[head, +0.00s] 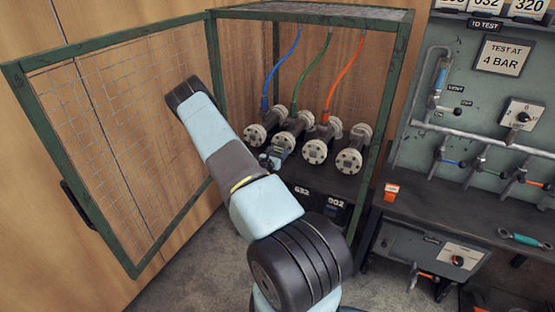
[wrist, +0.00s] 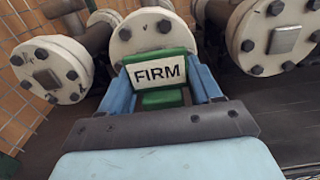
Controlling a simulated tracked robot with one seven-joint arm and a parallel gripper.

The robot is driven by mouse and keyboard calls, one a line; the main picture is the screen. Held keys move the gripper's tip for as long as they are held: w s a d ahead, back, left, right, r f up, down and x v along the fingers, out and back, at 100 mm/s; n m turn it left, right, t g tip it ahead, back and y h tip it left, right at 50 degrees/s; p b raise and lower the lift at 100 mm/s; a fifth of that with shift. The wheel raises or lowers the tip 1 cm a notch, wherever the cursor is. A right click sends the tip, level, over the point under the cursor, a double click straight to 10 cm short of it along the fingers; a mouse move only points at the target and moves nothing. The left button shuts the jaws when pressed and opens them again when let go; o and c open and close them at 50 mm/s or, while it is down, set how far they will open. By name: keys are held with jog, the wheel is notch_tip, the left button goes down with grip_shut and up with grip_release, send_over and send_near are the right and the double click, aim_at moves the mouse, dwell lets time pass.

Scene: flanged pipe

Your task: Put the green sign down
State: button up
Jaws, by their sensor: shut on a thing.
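The green sign (wrist: 163,98) has a white face reading "FIRM". In the wrist view it is upright between the two blue fingers of my gripper (wrist: 160,84), which is shut on it. Directly behind it is a white bolted pipe flange (wrist: 150,33); I cannot tell whether the sign touches it. More flanges stand to the left (wrist: 50,70) and right (wrist: 280,38). In the head view my gripper (head: 270,158) is small and partly hidden, in front of the flanged pipes (head: 315,152) in the green cage; the sign is not clear there.
The cage's mesh door (head: 115,140) stands open at the left. Blue, green and orange hoses (head: 345,65) hang down to the pipes. The dark shelf (head: 335,185) has bare room in front of the flanges. A test bench (head: 460,215) with valves stands at the right.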

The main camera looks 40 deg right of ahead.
jog(key=shift+w+f, duration=0.45)
jog(key=shift+f, duration=1.7)
jog(key=o, duration=1.1)
